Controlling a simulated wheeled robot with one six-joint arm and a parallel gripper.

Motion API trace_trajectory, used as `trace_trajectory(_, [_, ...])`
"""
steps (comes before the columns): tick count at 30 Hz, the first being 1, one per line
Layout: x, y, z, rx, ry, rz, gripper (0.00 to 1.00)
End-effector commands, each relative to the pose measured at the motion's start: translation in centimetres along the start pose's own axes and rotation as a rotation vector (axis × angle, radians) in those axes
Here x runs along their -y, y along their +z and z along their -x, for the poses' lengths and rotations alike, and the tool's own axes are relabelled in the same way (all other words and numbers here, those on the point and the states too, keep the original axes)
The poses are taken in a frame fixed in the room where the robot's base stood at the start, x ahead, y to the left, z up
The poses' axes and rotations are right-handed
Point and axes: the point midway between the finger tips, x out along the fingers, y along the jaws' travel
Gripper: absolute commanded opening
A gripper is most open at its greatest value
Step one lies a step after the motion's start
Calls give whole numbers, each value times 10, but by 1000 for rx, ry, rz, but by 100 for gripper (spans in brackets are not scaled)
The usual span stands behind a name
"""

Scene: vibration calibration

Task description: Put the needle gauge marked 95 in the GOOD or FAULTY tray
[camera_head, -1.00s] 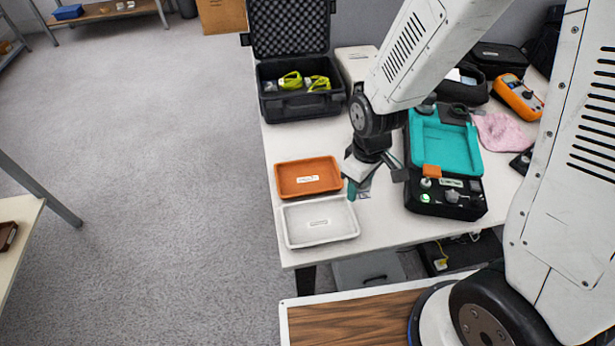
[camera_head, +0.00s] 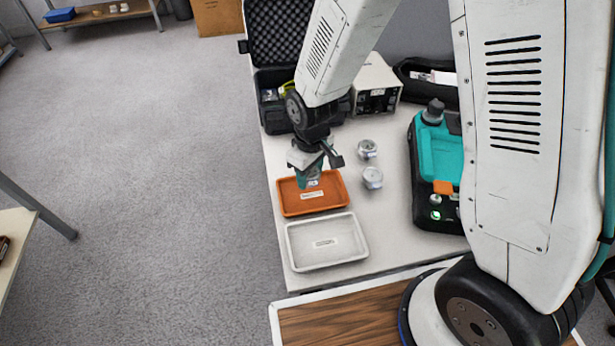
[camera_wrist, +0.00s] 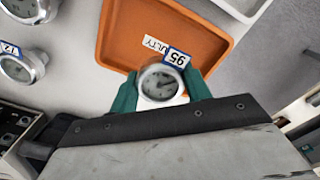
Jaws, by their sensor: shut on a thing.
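My gripper (camera_head: 309,180) is shut on a round needle gauge, and its teal fingers (camera_wrist: 160,92) grip the gauge on both sides. The gauge (camera_wrist: 159,84) has a pale dial, a metal rim and a blue-edged tag reading 95. In the head view the gauge is mostly hidden by the gripper. The gripper is over the orange tray (camera_head: 285,197), toward its back edge. In the wrist view the orange tray (camera_wrist: 118,35) carries a label ending in "ULTY". The white tray (camera_head: 292,262) lies in front of it, empty, its label too small to read.
Two other gauges (camera_head: 372,178) (camera_head: 367,149) stand on the table right of the orange tray; one shows a tag reading 12 (camera_wrist: 22,66). A teal and black device (camera_head: 437,160) sits farther right. An open black case and a white box (camera_head: 376,88) stand behind.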

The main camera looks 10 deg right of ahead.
Motion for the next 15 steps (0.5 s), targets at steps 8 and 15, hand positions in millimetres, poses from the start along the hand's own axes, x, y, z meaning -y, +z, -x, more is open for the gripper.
trace_trajectory(8, [1, 2, -29, 4, -1, 1, 17])
trace_trajectory(15, [2, 2, -31, 6, -2, 3, 17])
